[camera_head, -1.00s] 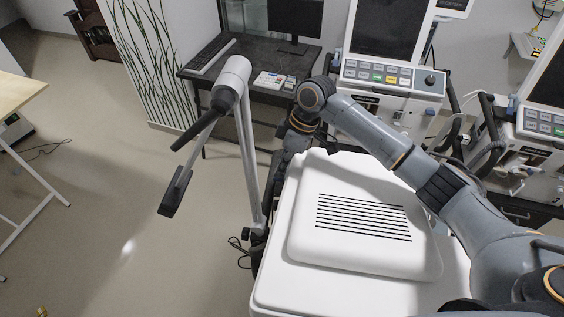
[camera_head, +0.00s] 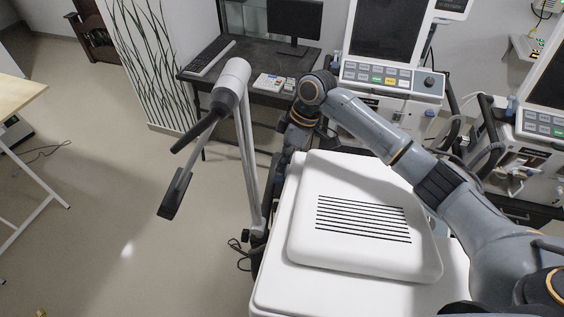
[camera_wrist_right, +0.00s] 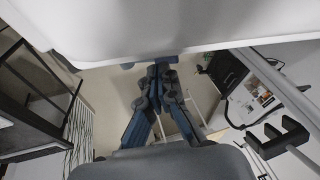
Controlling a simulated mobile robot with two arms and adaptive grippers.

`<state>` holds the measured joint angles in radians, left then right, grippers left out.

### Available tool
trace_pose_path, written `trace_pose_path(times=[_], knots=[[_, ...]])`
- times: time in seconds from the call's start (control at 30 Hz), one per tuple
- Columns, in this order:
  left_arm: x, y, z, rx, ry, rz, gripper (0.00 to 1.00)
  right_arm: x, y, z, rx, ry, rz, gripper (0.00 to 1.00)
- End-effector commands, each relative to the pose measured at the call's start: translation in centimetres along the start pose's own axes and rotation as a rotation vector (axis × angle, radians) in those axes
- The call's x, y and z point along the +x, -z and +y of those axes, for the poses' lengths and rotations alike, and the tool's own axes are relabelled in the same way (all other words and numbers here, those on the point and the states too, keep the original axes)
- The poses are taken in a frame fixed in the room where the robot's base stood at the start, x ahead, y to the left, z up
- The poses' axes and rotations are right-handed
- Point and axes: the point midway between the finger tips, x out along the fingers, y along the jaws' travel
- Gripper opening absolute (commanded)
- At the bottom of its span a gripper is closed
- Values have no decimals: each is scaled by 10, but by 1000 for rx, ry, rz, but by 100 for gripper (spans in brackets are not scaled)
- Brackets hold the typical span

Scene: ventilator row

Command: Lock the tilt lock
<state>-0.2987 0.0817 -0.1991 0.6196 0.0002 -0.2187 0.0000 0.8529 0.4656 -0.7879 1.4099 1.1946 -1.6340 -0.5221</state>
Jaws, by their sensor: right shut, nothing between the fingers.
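My right arm reaches over the white housing (camera_head: 330,262) in the head view, and its wrist bends down at the housing's far left corner. My right gripper (camera_wrist_right: 158,72) shows in the wrist view with its fingers together and nothing between them. The fingertips are close to the lower edge of a white body (camera_wrist_right: 170,25). A small blue-grey piece (camera_wrist_right: 128,66) shows at that edge beside the fingertips; I cannot tell whether they touch or whether it is the tilt lock. In the head view the fingertips are hidden. My left gripper is not in view.
A grey jointed stand (camera_head: 246,150) with a black handle rises left of the housing. A dark desk (camera_head: 228,87) with keyboard and monitor stands behind. Ventilators with screens (camera_head: 387,30) line the back right. The floor at left is mostly clear.

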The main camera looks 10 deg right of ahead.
Motion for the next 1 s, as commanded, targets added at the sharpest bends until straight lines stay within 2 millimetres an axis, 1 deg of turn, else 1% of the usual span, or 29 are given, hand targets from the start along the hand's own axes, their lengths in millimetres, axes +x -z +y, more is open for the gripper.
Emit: trace_pose_path(times=[0.17,0.4,0.5,0.6,0.7,0.8,1.0], knots=[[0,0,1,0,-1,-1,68,-21,0,1,-1,-3,2,0],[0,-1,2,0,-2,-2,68,-73,0,1,1,-5,2,0],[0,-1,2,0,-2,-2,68,-92,0,1,0,-3,1,0],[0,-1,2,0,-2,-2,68,-106,0,1,0,-3,1,0],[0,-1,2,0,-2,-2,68,-115,0,1,0,-1,1,0],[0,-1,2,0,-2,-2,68,-119,0,0,0,-1,0,0],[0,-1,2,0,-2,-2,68,-120,0,0,0,-1,0,0]])
